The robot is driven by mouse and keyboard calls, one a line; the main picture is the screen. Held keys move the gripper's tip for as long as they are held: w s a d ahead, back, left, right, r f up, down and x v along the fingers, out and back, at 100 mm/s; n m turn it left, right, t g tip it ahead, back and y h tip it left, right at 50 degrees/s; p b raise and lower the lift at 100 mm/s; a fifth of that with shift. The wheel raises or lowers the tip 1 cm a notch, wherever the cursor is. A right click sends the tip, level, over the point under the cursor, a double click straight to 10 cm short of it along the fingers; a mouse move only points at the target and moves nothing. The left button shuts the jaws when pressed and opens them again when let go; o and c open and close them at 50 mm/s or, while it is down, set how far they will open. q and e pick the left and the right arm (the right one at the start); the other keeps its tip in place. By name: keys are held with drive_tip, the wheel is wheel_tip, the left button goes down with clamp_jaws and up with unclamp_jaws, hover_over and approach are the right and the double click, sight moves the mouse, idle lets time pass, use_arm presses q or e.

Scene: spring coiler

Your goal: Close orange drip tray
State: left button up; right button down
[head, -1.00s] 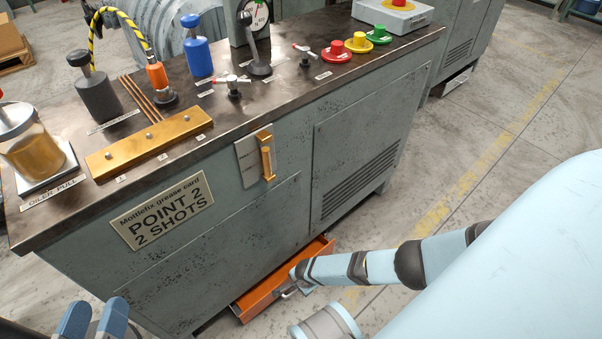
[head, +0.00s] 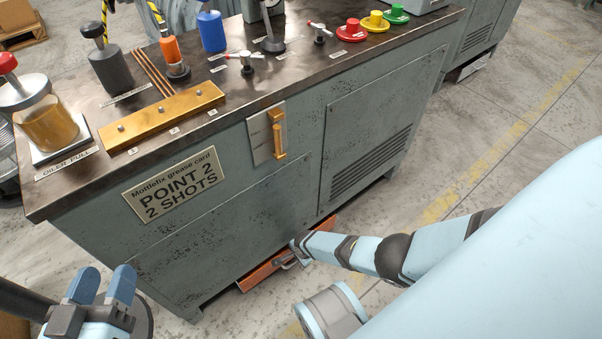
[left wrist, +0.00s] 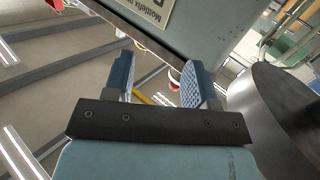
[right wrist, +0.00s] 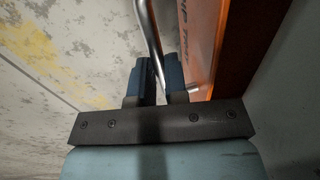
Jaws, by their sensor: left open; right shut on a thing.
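The orange drip tray (head: 262,273) sits low under the grey cabinet, with a narrow strip of it showing past the bottom edge. Its orange front with lettering also shows in the right wrist view (right wrist: 209,50). My right gripper (head: 295,253) is at the tray's front, shut on its metal handle (right wrist: 148,28). In the right wrist view the fingers (right wrist: 165,75) are close together around the bar. My left gripper (head: 103,280) is open and empty, apart from the cabinet's front left. It also shows in the left wrist view (left wrist: 158,75).
The cabinet (head: 250,190) carries a worktop with an oiler (head: 45,115), a brass block (head: 162,115) and coloured buttons (head: 372,22). A small orange handle (head: 278,140) is on its front. The floor (head: 480,180) to the right is clear.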

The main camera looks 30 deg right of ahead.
drive_tip(key=c, duration=1.1)
unclamp_jaws()
drive_tip(key=shift+w+d+r, duration=0.1)
drive_tip(key=shift+w, duration=0.35)
drive_tip(key=shift+c, duration=0.2)
use_arm(q)
drive_tip(key=shift+f, duration=0.15)
use_arm(e)
drive_tip(key=shift+s, duration=0.1)
use_arm(q)
wheel_tip(320, 180, up, 10)
drive_tip(key=n+t+p, duration=0.2)
drive_tip(key=t+p, duration=0.1)
drive_tip(key=p, duration=0.6)
wheel_tip(320, 180, down, 6)
drive_tip(key=a+g+y+p, duration=0.2)
drive_tip(key=shift+s+a+r, duration=0.15)
drive_tip(key=shift+s+r, duration=0.05)
drive_tip(key=shift+s, duration=0.15)
use_arm(e)
wheel_tip(320, 180, up, 13)
drive_tip(key=s, duration=0.2)
drive_tip(key=shift+s+r, duration=0.2)
drive_tip(key=shift+s, duration=0.1)
